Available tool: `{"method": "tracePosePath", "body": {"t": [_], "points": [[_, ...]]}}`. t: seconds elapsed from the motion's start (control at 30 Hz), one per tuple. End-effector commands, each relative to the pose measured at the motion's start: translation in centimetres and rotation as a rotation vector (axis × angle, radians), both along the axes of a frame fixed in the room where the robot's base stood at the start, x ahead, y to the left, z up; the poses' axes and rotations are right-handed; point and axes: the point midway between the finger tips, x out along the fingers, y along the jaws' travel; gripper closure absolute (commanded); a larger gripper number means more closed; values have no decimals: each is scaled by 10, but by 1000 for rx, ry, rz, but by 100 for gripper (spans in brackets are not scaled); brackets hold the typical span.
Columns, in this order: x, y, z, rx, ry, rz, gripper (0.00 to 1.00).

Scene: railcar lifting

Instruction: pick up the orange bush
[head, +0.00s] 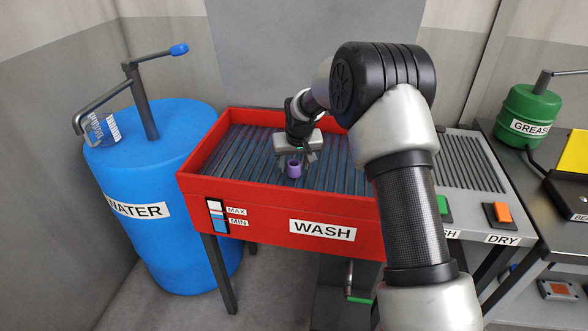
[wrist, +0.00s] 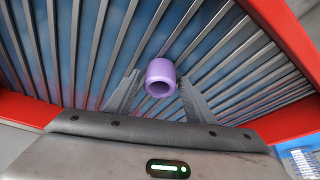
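No orange bush can be made out in these views. A small purple bush (head: 294,168), a short hollow cylinder, is at the red wash basin, over its slatted grate. It also shows in the wrist view (wrist: 161,78), near the fingertips, its round opening facing the camera. My gripper (head: 297,161) points down over the basin with its fingers apart, one on each side of the purple bush. In the wrist view my gripper (wrist: 160,82) shows a gap between each finger and the bush. Whether the bush rests on the grate is hard to tell.
The red wash basin (head: 258,210) has raised walls. A blue water barrel (head: 160,200) with a tap stands left. At right are the drying unit (head: 465,165) with a green button (head: 443,206) and an orange button (head: 503,212), and a green grease container (head: 528,112).

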Motion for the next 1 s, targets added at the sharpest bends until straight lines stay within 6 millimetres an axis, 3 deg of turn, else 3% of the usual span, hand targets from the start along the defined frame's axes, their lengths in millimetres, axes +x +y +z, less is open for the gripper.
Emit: {"method": "tracePosePath", "body": {"t": [0.03, 0.27, 0.57, 1.0], "points": [[0, 0, 0, 0, 0, 0, 60], [0, 0, 0, 0, 0, 0, 99], [1, 0, 7, 1, -4, 0, 100], [1, 0, 86, 1, -4, 0, 100]]}}
